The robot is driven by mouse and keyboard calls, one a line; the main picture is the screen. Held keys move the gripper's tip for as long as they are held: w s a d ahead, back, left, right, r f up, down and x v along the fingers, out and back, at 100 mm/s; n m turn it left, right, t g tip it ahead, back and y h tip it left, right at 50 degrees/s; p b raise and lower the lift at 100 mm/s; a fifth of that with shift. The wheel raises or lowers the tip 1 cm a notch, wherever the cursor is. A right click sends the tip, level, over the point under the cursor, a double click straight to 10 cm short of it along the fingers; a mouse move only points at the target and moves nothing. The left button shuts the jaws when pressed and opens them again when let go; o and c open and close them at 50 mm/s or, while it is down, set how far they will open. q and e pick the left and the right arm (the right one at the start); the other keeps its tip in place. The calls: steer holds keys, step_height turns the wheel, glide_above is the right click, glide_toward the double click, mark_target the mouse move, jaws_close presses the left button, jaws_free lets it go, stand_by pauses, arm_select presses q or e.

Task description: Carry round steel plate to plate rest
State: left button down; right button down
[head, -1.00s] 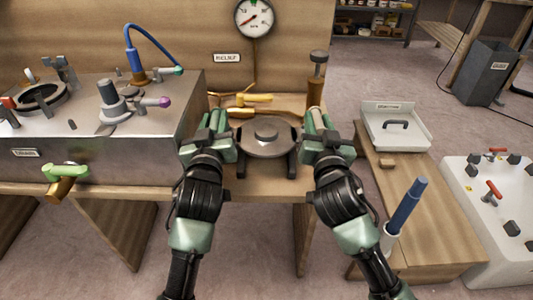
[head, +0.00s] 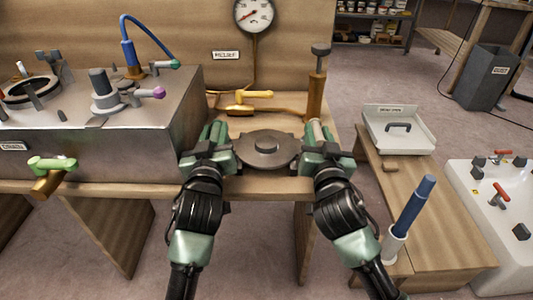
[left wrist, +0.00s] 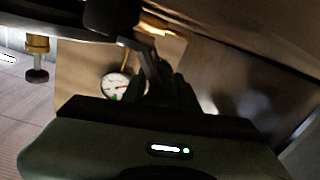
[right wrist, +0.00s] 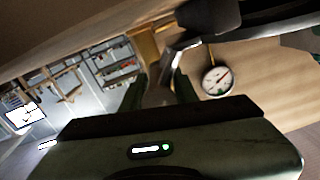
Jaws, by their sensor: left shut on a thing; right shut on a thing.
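The round steel plate (head: 266,155) is a dark grey disc with a raised round hub in its middle. It is held level between my two grippers, in front of or over the wooden bench's near edge. My left gripper (head: 224,158) is shut on its left side and my right gripper (head: 308,158) is shut on its right side. The wrist views are dark and show the plate's grip poorly. I cannot make out a plate rest for certain.
A steel-sided counter (head: 100,155) with a green-handled tap (head: 52,164) stands left. Behind the plate are a yellow-handled valve (head: 248,97) and a brass post (head: 316,92). A white tray (head: 425,138) and a blue-handled tool (head: 412,208) are on the right-hand bench. Floor shows between the benches.

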arm_select(q)
steer(key=c, duration=1.2)
jaws_free()
steer(key=shift+d, duration=0.1)
arm_select(e)
steer(key=c, duration=1.2)
jaws_free()
steer(key=shift+a, duration=0.1)
arm_select(q)
steer(key=shift+o, duration=0.6)
steer(key=shift+s, duration=0.1)
arm_select(e)
steer(key=shift+o, duration=0.6)
steer(key=shift+s, duration=0.1)
arm_select(q)
steer(key=s, duration=0.7)
steer(key=shift+s, duration=0.15)
arm_select(e)
steer(key=shift+s, duration=0.1)
arm_select(q)
steer(key=shift+s, duration=0.1)
arm_select(e)
steer(key=shift+s, duration=0.25)
steer(key=s, duration=1.1)
steer(key=shift+s+d, duration=0.15)
steer(key=shift+d, duration=0.15)
